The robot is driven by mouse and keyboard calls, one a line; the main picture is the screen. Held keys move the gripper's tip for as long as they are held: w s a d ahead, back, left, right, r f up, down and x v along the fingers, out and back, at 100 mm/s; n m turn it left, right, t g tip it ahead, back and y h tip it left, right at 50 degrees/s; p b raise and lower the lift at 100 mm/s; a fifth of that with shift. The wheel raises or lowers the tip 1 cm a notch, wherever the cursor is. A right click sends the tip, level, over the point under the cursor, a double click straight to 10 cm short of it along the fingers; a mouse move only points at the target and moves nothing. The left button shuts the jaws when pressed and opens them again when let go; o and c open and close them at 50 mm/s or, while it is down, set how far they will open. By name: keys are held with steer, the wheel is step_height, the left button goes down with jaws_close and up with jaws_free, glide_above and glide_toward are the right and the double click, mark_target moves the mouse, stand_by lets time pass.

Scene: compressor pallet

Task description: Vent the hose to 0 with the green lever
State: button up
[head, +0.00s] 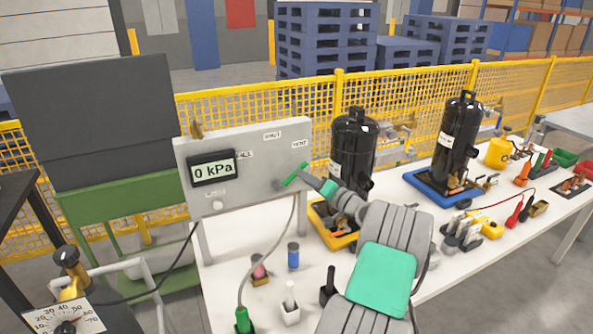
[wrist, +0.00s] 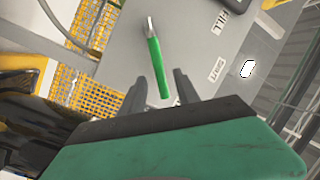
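The green lever (head: 295,174) is on the front of the grey panel (head: 240,140), below the VENT label (head: 300,143). In the wrist view the lever (wrist: 156,65) has its free end between my two fingers, with gaps visible on both sides. My gripper (head: 312,180) is open at the lever; in the wrist view its fingers (wrist: 160,92) point toward the panel. A pale hose (head: 268,252) runs from under the panel to a green fitting (head: 243,320) at the bench front.
Two black compressors (head: 354,150) (head: 458,140) stand on the white bench (head: 400,200), behind and right of my arm. A blue-capped bottle (head: 293,256) and small holders stand below the panel. A dial gauge (head: 65,318) is at lower left. A yellow mesh fence (head: 420,90) runs behind.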

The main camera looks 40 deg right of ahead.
steer(key=w+p, duration=0.1)
steer(key=w, duration=0.4)
steer(key=shift+w, duration=0.15)
steer(key=shift+c, duration=0.2)
jaws_close()
stand_by(1.0)
